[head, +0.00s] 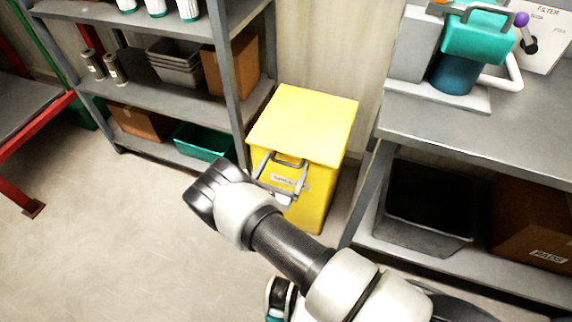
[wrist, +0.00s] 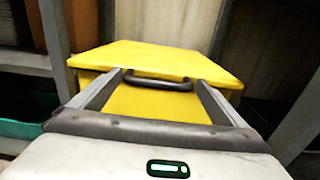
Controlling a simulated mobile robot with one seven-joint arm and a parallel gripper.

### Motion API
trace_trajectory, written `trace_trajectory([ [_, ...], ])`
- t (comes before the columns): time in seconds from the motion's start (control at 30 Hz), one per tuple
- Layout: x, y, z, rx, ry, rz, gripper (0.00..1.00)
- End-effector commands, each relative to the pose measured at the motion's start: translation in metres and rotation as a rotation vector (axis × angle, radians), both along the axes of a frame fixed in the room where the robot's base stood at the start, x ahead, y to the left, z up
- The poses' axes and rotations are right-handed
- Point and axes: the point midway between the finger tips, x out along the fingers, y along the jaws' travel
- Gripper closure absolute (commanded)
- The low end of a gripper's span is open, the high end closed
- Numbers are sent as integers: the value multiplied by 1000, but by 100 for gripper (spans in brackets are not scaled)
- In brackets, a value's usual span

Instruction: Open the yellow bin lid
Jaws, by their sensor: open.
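The yellow bin (head: 316,205) stands on the floor between the shelf rack and the workbench. Its flat yellow lid (head: 305,122) is down. A dark handle (wrist: 158,82) is on the front edge of the lid, and it also shows in the head view (head: 288,161). My gripper (head: 284,170) is at the front of the bin, open, with its two grey fingers spread. In the wrist view the fingers (wrist: 160,84) reach toward the handle, one near each end of it. I cannot tell whether they touch it.
The grey shelf rack (head: 170,95) stands close on the left, with a teal tub (head: 203,141) on its bottom shelf. The workbench (head: 470,130) stands close on the right, with a black container (head: 428,205) below. The floor (head: 120,240) at left front is clear.

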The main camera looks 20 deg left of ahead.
Motion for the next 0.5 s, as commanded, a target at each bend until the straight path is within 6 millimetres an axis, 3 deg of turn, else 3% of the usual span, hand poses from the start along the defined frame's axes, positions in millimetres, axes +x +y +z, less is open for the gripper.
trace_trajectory([
  [0.13,10,-1,0,0,-2,-1,5],
  [0.4,11,-1,1,-1,-1,0,5],
  [0.5,11,-1,0,-1,-1,-1,18],
])
